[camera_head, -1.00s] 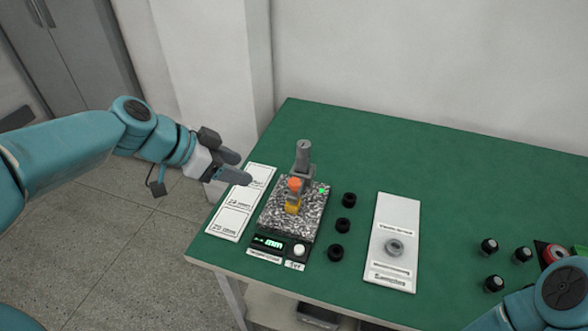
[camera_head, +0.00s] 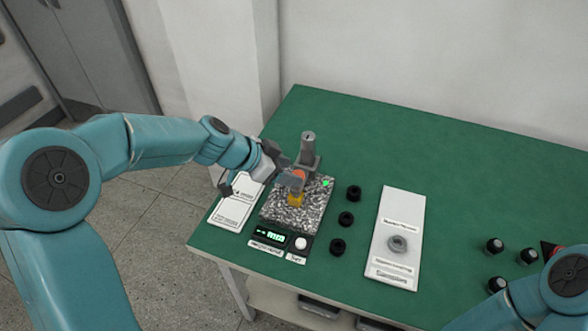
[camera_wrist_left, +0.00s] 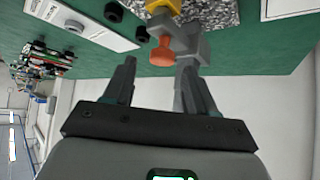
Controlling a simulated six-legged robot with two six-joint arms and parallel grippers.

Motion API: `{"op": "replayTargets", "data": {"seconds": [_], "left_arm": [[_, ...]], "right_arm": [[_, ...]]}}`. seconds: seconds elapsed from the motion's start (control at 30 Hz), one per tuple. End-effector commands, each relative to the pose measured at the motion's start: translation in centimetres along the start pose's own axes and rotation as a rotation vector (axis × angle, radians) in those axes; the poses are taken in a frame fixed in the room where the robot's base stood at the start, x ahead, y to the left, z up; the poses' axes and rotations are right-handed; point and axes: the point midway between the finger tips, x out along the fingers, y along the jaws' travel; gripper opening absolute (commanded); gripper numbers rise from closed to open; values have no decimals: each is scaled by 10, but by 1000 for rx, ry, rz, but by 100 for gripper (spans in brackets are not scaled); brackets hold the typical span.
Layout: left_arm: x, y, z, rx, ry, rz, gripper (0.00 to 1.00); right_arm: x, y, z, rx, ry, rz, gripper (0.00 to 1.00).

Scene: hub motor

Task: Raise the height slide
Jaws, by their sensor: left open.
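The height gauge stands on a speckled granite base (camera_head: 318,208) on the green table. Its grey post (camera_head: 308,146) is upright at the back. The slide carries an orange knob (camera_head: 299,174), with a yellow part (camera_head: 296,199) below it. In the left wrist view, the orange knob (camera_wrist_left: 163,53) shows just beyond the fingertips, roughly in line with the gap between them, with the grey slide beside it. My left gripper (camera_head: 287,172) is open and empty at the knob, partly covering the slide. Touching cannot be told.
A display with a white button (camera_head: 301,243) fronts the base. Several black rings (camera_head: 346,219) stand right of it, then a white plate with a grey ring (camera_head: 398,243). Black-capped pieces (camera_head: 494,246) stand farther right.

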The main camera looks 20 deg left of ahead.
Motion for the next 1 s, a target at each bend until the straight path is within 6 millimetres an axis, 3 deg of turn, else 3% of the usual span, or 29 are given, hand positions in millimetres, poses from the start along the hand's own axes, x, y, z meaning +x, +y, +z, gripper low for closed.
{"op": "replayTargets", "data": {"seconds": [0.2,0.53,0.7,0.83,1.0], "left_arm": [[26,-1,-1,0,0,1,56],[30,-3,-2,0,1,-1,56],[30,-2,-2,0,1,-1,1],[29,-3,-3,1,2,-1,0],[12,-3,-20,4,4,-3,0]], "right_arm": [[-2,-1,0,0,0,0,53],[-2,-1,0,0,0,0,53],[-2,-1,0,0,0,0,53],[-2,-1,0,0,0,0,53],[-5,-2,0,0,0,0,53]]}}
